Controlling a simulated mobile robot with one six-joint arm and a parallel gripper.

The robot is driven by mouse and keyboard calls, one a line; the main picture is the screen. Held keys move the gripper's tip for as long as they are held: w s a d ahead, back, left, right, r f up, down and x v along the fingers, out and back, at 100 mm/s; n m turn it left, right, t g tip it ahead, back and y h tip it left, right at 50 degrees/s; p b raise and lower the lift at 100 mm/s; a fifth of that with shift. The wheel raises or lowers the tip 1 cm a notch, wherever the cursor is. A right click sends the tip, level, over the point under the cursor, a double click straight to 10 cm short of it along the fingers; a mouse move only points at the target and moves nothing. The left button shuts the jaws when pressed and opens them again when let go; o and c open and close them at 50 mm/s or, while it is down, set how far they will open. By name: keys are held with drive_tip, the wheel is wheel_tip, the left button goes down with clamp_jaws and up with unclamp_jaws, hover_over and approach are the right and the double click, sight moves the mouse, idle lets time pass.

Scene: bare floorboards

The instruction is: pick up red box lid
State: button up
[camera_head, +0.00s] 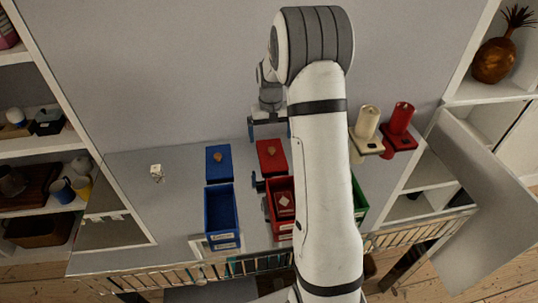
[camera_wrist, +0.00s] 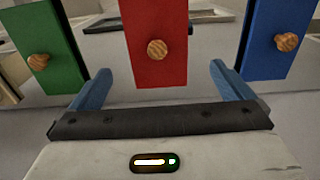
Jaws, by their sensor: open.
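The red box lid (camera_head: 271,160) is a flat red panel with a round wooden knob, lying on the grey surface behind the open red box (camera_head: 270,228). In the wrist view the red lid (camera_wrist: 150,75) is upper centre, its knob (camera_wrist: 157,49) facing the camera. My gripper (camera_head: 269,136) is at the lid's far end in the head view. In the wrist view my gripper (camera_wrist: 159,76) is open, with one blue finger on either side of the lid. Nothing is between the fingers that I can see held; whether they touch the lid is unclear.
A blue lid (camera_head: 213,170) and open blue box (camera_head: 221,212) stand to the left. A green box (camera_head: 360,203) is partly behind my arm; a green lid (camera_wrist: 55,65) shows in the wrist view. Candles on holders (camera_head: 400,120) are right. The surface far left is mostly clear.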

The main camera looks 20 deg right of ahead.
sight(271, 149)
wheel_tip(271, 149, down, 7)
drive_tip(key=shift+s+d+f+p, duration=0.1)
drive_tip(key=shift+f+p, duration=0.05)
drive_tip(key=shift+p, duration=0.35)
drive_tip(key=c, duration=0.9)
